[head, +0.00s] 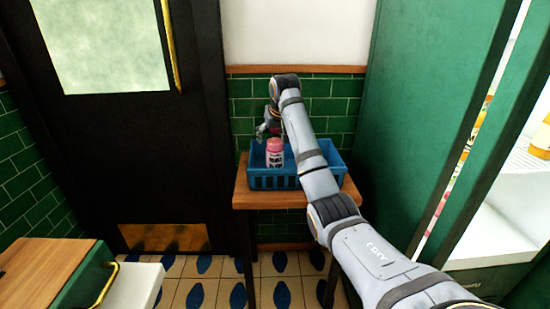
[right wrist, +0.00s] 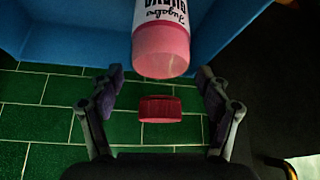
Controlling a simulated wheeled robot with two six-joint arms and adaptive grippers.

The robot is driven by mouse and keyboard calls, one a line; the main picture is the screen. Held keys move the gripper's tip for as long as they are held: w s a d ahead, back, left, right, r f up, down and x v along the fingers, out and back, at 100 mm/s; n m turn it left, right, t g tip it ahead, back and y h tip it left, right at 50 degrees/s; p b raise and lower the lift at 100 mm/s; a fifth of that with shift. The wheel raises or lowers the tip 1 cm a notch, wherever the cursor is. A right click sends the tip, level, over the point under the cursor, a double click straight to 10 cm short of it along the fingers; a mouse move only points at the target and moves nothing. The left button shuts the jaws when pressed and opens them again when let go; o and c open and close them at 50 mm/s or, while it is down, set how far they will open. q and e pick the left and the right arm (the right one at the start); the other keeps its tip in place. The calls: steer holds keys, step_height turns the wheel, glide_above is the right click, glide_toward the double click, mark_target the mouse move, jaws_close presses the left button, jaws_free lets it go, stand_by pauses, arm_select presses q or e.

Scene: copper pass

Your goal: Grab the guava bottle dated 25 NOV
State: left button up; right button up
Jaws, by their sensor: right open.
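A pink bottle (head: 274,152) with a white label stands upright in the blue basket (head: 262,182) in the head view. In the right wrist view the bottle (right wrist: 165,45) appears upside down at the top, its label cut off by the frame edge. Its dark lettering is only partly in view, and I can read no date. A red cap (right wrist: 160,108) shows below the bottle body, between the fingers. My right gripper (head: 266,132) is open at the bottle's top; its spread fingers (right wrist: 162,100) are apart from the cap on both sides. My left gripper is out of view.
The basket sits on a small wooden table (head: 243,198) against a green tiled wall (head: 330,100). A black door (head: 110,140) is at left, a green panel (head: 415,110) at right. Open white shelves (head: 510,190) with goods are at far right. A wooden-topped cabinet (head: 45,275) is at lower left.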

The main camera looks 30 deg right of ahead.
steer(key=shift+x, duration=1)
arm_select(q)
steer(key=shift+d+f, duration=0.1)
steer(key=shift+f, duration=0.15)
arm_select(e)
steer(key=shift+r, duration=0.1)
jaws_close()
